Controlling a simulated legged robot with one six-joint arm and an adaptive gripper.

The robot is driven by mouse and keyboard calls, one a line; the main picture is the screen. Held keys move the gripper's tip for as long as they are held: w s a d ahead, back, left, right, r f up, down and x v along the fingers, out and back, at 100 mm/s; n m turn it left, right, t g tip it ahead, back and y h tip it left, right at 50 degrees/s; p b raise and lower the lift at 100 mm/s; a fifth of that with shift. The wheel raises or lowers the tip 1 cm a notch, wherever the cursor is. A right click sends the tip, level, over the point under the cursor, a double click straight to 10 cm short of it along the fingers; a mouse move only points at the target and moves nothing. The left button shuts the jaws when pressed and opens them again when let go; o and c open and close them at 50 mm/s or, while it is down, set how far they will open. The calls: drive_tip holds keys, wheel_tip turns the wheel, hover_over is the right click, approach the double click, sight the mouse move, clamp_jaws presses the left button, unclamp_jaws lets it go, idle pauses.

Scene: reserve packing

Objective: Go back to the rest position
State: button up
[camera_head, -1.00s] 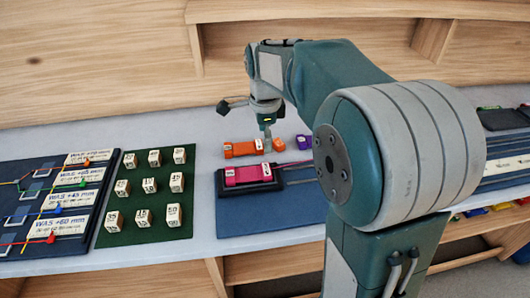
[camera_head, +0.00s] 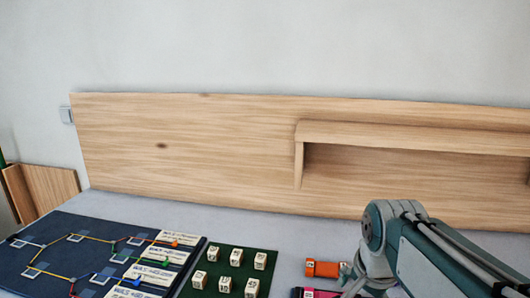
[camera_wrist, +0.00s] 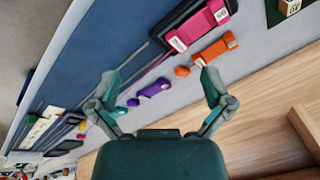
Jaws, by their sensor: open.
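My gripper shows in the wrist view (camera_wrist: 160,95) with its two fingers spread apart and nothing between them. Beyond the fingers lie an orange piece (camera_wrist: 213,50) and a purple piece (camera_wrist: 150,91) on the grey table, clear of the fingers. A pink block (camera_wrist: 200,24) sits in a dark holder on the blue mat (camera_wrist: 110,42). In the head view my arm stands at the lower right, and my gripper is not seen there. The orange piece (camera_head: 323,268) and an edge of the pink block (camera_head: 308,293) show left of my arm.
A dark board (camera_head: 60,235) with coloured cords and labels lies at the left. A green mat (camera_head: 212,262) holds several numbered cubes (camera_head: 236,257). A wooden back panel (camera_head: 190,150) with a shelf recess (camera_head: 400,165) stands behind the table. Coloured items (camera_wrist: 50,125) lie farther along the table.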

drive_tip(key=s+a+f+n+t, duration=0.1)
drive_tip(key=s+f+n+t, duration=0.1)
drive_tip(key=s+n, duration=0.7)
drive_tip(key=shift+s+a+f+n+t, duration=0.3)
drive_tip(key=shift+s+f+n, duration=0.1)
drive_tip(key=shift+s, duration=0.1)
